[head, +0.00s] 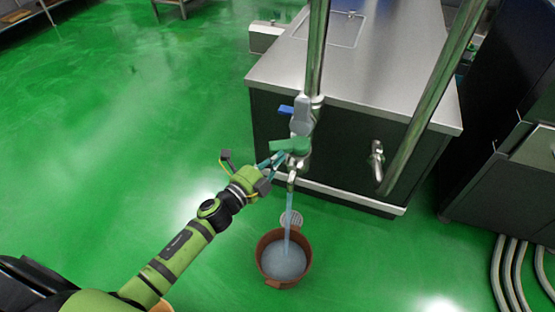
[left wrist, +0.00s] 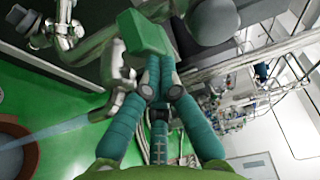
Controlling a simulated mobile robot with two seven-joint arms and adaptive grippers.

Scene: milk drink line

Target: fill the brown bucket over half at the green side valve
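The brown bucket (head: 304,262) stands upright on the green floor below the side valve. A pale blue stream (head: 288,222) runs from the valve's spout (head: 291,181) into it. The bucket holds bluish liquid (head: 283,262); its exact depth is hard to judge. The green valve handle (head: 290,146) is on the pipe above the spout, and it also shows in the left wrist view (left wrist: 143,38). My left gripper (head: 280,158) is at this handle. Its teal fingers come together (left wrist: 158,78) right against or beside the handle, with no clear grip on it. My right gripper is out of view.
A blue-handled valve (head: 287,109) sits higher on the vertical pipe (head: 317,50). A steel-topped cabinet (head: 385,75) stands behind, with a tap (head: 376,160) on its front. Hoses (head: 512,270) lie at right. The left floor is clear.

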